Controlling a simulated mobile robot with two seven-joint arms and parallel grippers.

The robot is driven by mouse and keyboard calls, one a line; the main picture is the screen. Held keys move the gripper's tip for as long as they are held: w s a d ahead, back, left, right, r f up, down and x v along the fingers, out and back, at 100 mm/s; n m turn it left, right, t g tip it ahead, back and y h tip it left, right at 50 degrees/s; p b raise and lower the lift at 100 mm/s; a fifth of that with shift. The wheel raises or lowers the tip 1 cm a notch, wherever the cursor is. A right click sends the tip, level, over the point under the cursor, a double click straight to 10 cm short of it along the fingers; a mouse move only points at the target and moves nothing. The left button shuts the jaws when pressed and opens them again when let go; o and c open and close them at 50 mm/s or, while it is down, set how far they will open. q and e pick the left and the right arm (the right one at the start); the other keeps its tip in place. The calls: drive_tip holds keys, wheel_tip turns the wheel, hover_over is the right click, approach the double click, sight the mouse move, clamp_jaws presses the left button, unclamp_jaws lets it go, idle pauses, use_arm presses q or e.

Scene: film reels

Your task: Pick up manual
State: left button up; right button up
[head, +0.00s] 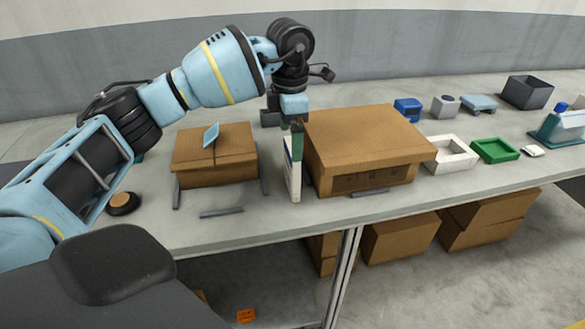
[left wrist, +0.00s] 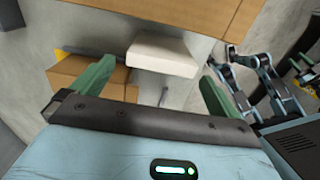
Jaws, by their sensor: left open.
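My left gripper (head: 297,128) points down just above the manual. Its green fingers (left wrist: 155,84) are spread apart with nothing held between them. Whether a finger touches the manual cannot be told. My right gripper is not in view.
A large cardboard box (head: 366,140) stands close right of the manual; a smaller box (head: 215,158) with a light-blue item on top stands left. Grey strips lie at the front. A white tray (head: 453,156), a green tray (head: 495,151) and a dark bin (head: 527,92) are farther right.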

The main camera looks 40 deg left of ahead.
sight(292, 169)
use_arm(q)
drive_tip(key=shift+w+f, duration=0.15)
drive_tip(key=shift+f, duration=0.4)
drive_tip(key=f, duration=0.5)
drive_tip(key=shift+d, duration=0.2)
drive_tip(key=c, duration=0.9)
